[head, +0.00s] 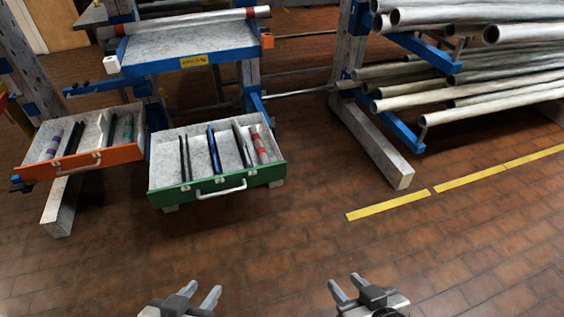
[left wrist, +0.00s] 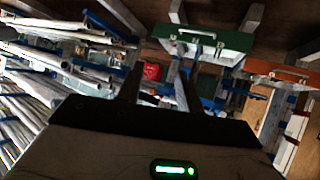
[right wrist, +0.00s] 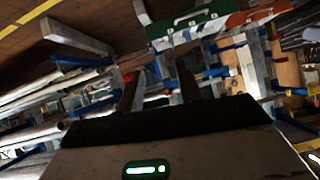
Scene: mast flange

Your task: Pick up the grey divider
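A green drawer (head: 222,188) stands pulled out at the left, with several thin upright strips in its pale interior. One is a blue strip (head: 214,150); a dark strip (head: 184,158) stands left of it and another dark strip (head: 240,143) right of it. I cannot tell for sure which is the grey divider. A tube with red bands (head: 259,148) lies at the drawer's right end. My left gripper (head: 203,290) and my right gripper (head: 346,281) are open and empty, low in the head view, well short of the drawer.
An orange drawer (head: 84,160) with tubes and dark strips is open to the left. A grey shelf (head: 185,45) stands behind. A rack of long pipes (head: 470,85) fills the right. The brick floor (head: 290,235) before me is clear.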

